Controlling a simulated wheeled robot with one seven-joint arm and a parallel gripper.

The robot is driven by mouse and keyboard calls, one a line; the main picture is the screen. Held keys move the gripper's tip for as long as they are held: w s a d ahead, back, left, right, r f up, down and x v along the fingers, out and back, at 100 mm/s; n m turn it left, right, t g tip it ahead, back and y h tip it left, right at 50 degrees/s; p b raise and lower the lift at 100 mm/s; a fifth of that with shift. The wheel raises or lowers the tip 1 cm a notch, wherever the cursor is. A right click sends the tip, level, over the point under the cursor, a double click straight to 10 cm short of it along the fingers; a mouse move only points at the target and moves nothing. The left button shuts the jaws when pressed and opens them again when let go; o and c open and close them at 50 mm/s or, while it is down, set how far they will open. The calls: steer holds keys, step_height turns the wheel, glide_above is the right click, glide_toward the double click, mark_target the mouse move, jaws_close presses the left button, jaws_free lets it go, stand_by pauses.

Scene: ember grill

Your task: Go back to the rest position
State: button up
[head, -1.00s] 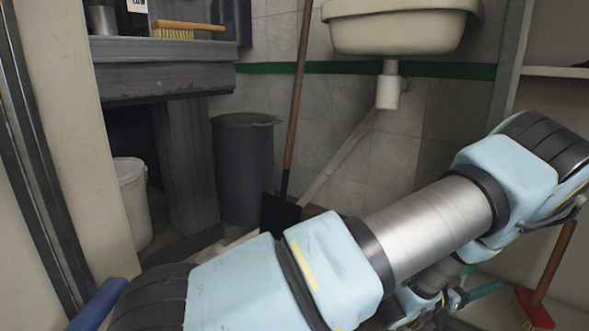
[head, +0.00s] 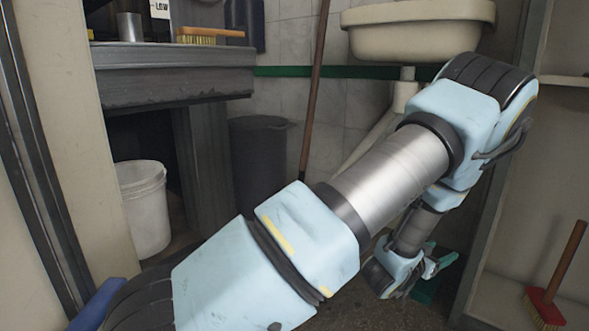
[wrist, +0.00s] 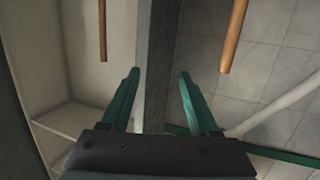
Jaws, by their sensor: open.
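My gripper (head: 437,272) hangs low at the right of the head view, below my bent light-blue arm. In the wrist view its two green fingers (wrist: 157,98) stand apart, open, with nothing between them. Behind the fingers are a dark upright strip and pale tiled wall. My arm crosses the middle of the head view and hides part of the floor and the wall below the sink.
A sink (head: 420,33) hangs on the back wall. A workbench (head: 170,82) holds a scrub brush (head: 208,37). A white bucket (head: 145,215) and dark bin (head: 262,165) stand left. A long-handled tool (head: 314,100) leans centrally. A red broom (head: 549,300) stands right, beside shelving.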

steer(key=w+a+r+n+y+p, duration=0.2)
steer(key=w+a+r+y, duration=0.1)
steer(key=a, duration=0.5)
steer(key=w+a+r+n+y+p, duration=0.2)
steer(key=a+r+y, duration=0.15)
steer(key=a, duration=0.45)
steer(key=w+a+r+n+y+p, duration=0.2)
steer(key=w+a+r+n+y, duration=0.1)
steer(key=a, duration=0.5)
steer(key=s+a+r+n+g+y+p, duration=0.2)
steer(key=s+a+r+g+p, duration=0.15)
steer(key=s+a+r, duration=0.4)
steer(key=s+a+r+n+g+y+p, duration=0.15)
steer(key=s+a+r+g, duration=0.3)
steer(key=s+a, duration=0.55)
step_height(320, 180, up, 37)
steer(key=w+t+p, duration=0.1)
steer(key=p, duration=3.6)
steer(key=shift+w+a+f, duration=0.15)
steer(key=shift+a+f, duration=0.05)
steer(key=shift+a, duration=0.25)
steer(key=shift+m, duration=0.25)
